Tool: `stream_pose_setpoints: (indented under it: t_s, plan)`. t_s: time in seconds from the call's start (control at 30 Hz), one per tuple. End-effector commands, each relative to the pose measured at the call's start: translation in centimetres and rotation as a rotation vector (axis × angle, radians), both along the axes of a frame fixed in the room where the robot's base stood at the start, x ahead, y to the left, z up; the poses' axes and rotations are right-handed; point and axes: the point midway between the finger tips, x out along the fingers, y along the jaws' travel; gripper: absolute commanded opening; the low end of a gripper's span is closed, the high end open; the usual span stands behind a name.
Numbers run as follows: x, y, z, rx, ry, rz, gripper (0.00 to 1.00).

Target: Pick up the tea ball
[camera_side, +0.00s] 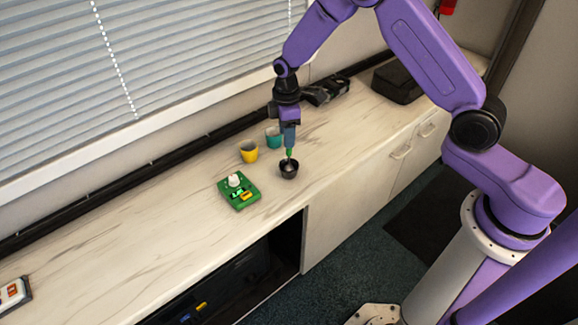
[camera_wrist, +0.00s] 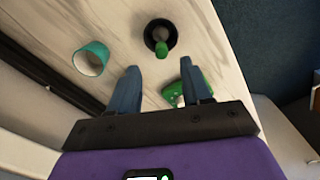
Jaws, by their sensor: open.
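The tea ball (camera_side: 289,153) shows as a small green-topped piece standing in a black cup (camera_side: 289,172) on the counter. In the wrist view its green end (camera_wrist: 161,49) rises over the near rim of the black cup (camera_wrist: 149,29). My gripper (camera_side: 289,146) points down right above the cup. In the wrist view my gripper (camera_wrist: 160,68) has its two blue fingers apart, with the green end just beyond the gap between the tips. I cannot tell whether a finger touches it. The lower part of the tea ball is hidden in the cup.
A green board (camera_side: 238,194) with small pieces lies nearer the front. A black case (camera_side: 398,82) sits at the back right. The counter's left stretch is mostly clear.

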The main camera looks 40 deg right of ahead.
Motion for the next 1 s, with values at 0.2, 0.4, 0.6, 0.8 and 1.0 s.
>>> stream_pose_setpoints:
  t_s: [0.2, 0.4, 0.6, 0.8, 1.0]
  plan:
    - [0.0, 0.0, -3.1, 0.000, 0.001, -0.001, 0.49]
    - [-0.1, 0.0, -4.2, 0.000, 0.000, -0.001, 0.49]
    - [-0.6, -0.2, -6.9, -0.001, 0.003, -0.001, 0.49]
    - [-0.5, -0.2, -8.7, 0.000, 0.000, -0.001, 0.49]
    - [-0.5, -0.2, -8.9, 0.000, -0.001, -0.001, 0.49]
